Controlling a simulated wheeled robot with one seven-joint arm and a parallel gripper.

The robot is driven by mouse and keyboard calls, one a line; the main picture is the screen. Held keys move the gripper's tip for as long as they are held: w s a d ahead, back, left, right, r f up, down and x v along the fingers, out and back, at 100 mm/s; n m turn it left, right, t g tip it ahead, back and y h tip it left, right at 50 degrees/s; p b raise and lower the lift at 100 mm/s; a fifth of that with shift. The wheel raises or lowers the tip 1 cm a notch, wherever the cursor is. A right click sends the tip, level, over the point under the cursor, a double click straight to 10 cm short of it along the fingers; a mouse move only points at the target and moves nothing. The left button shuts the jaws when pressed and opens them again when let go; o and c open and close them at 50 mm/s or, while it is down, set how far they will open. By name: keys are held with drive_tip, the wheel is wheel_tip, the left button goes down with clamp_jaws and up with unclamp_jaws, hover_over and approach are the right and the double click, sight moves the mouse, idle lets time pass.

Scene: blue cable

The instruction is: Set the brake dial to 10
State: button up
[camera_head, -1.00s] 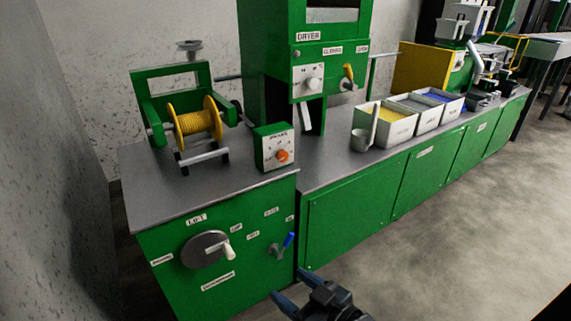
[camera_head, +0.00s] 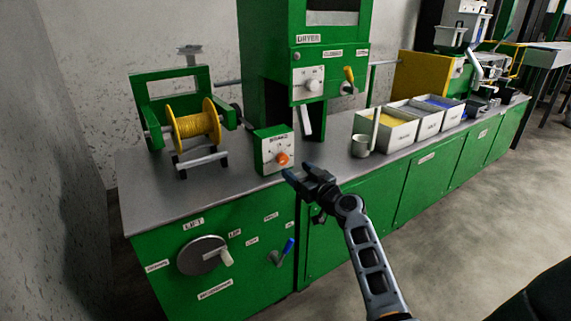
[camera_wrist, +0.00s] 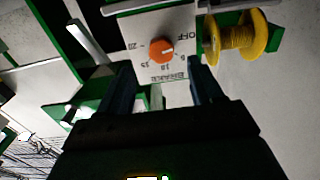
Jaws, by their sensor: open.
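The brake dial is an orange knob (camera_head: 282,158) on the white face of a small green box (camera_head: 265,142) on the counter. In the wrist view the knob (camera_wrist: 161,52) appears upside down above the word BRAKE, with marks OFF, 5, 10, 15 and 20 around it. A pale line on the knob seems to point toward the OFF side, but it is too small to be sure. My gripper (camera_head: 298,171) is open and empty, in front of the box and slightly right of the knob. In the wrist view its fingers (camera_wrist: 162,76) flank the dial face, apart from the knob.
A yellow cable spool (camera_head: 195,124) in a green frame stands left of the box. The green dryer (camera_head: 305,50) rises behind it. White bins (camera_head: 390,130) and a grey cup (camera_head: 360,146) stand to the right. A lift crank (camera_head: 203,256) and blue lever (camera_head: 288,247) are on the cabinet front below.

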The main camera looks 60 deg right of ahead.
sight(284, 161)
drive_tip(key=x, duration=0.7)
drive_tip(key=shift+a+p, duration=0.1)
drive_tip(key=shift+p, duration=0.2)
drive_tip(key=c, duration=1.1)
